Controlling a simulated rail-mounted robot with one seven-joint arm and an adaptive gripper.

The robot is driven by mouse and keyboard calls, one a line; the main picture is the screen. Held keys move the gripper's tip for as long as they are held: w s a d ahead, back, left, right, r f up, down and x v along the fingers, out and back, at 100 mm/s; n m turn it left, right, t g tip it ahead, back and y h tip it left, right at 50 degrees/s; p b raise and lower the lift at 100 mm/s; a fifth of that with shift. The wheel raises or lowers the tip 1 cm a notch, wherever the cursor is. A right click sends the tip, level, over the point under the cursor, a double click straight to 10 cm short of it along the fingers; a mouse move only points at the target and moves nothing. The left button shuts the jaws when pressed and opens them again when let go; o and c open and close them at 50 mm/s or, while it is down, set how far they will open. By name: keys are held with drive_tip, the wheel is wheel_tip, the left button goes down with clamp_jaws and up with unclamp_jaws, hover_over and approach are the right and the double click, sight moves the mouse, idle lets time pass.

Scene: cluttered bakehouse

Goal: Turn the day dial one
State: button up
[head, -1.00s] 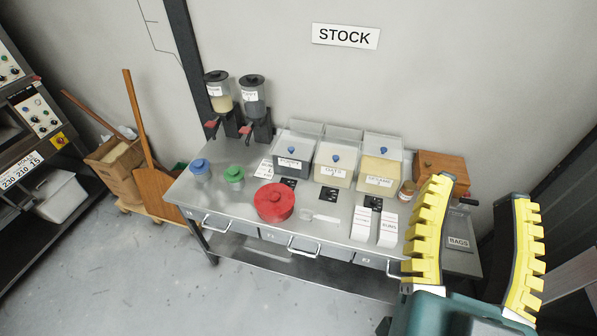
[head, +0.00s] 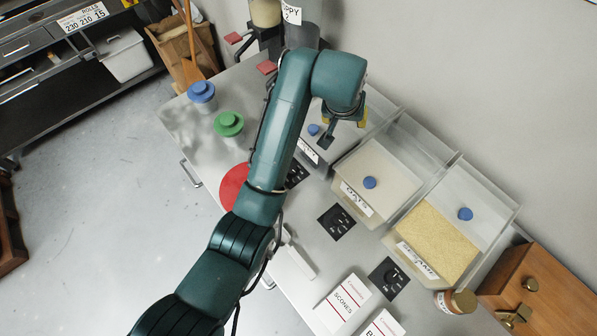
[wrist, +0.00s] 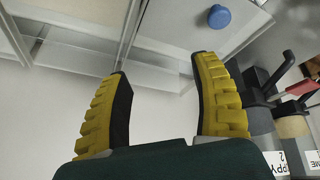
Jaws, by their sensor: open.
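Three black dial plates with round knobs lie on the table in front of the bins in the head view: a left dial (head: 297,176) beside my arm, a middle dial (head: 336,222) and a right dial (head: 390,278). Their print is too small to tell which is the day dial. My gripper (head: 346,118) is above the left bin, behind the dials and apart from them, partly hidden by my own wrist. In the wrist view my gripper (wrist: 160,90) is open with nothing between its yellow-padded fingers. No dial shows in that view.
Clear-lidded bins with blue knobs, such as the oats bin (head: 352,200) and semolina bin (head: 405,248), line the back. Dispensers (head: 266,14) stand behind left. A red lid (head: 233,186), green jar (head: 229,125), scones carton (head: 343,303) and wooden box (head: 545,295) crowd the table.

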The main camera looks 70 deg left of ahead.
drive_tip(key=s+a+f+n+g+h+b, duration=0.3)
drive_tip(key=s+a+f+g, duration=0.15)
drive_tip(key=s+f, duration=0.75)
drive_tip(key=shift+t, duration=0.45)
drive_tip(key=f, duration=0.5)
drive_tip(key=f+b, duration=0.1)
drive_tip(key=f, duration=0.4)
drive_tip(key=f+b, duration=0.1)
drive_tip(key=f, duration=0.4)
drive_tip(key=shift+a, duration=0.25)
drive_tip(key=shift+s+f, duration=0.1)
clamp_jaws()
